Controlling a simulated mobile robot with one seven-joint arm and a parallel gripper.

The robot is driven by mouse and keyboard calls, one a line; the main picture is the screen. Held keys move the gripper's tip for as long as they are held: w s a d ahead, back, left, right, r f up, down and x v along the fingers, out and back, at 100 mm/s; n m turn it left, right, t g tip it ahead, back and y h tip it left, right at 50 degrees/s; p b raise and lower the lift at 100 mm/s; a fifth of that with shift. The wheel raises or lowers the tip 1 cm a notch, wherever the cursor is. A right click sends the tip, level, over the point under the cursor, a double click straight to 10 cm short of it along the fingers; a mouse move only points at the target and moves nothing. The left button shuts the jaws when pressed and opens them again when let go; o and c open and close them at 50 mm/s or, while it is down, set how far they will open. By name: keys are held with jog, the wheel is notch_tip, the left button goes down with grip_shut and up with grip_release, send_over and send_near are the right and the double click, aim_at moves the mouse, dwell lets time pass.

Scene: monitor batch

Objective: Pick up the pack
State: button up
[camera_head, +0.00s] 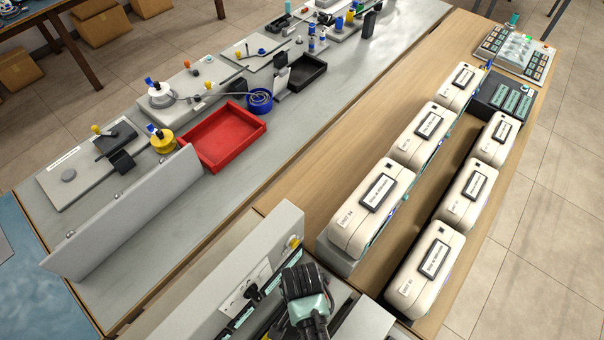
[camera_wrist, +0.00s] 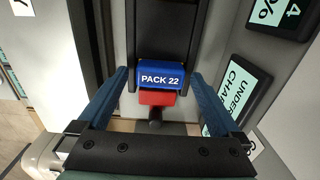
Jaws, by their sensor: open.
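The pack (camera_wrist: 162,76) is a blue block labelled "PACK 22" in the wrist view, with a red part just below it. It sits in a dark upright slot between grey panels. My gripper (camera_wrist: 160,92) is open, its two blue fingers one on each side of the pack. I cannot tell whether either finger touches it. In the head view my gripper and wrist (camera_head: 306,300) are at the bottom centre, over the near grey station, and the pack cannot be made out there.
A small display reading "UNDER CHAR..." (camera_wrist: 235,95) is right of the slot in the wrist view. In the head view, white cased units (camera_head: 372,205) stand in two rows on the wooden bench. A red tray (camera_head: 222,138) lies on the grey bench. A grey upright panel (camera_head: 240,270) borders the near station.

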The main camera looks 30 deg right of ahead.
jog(key=c, duration=1.4)
jog(key=shift+r, duration=0.1)
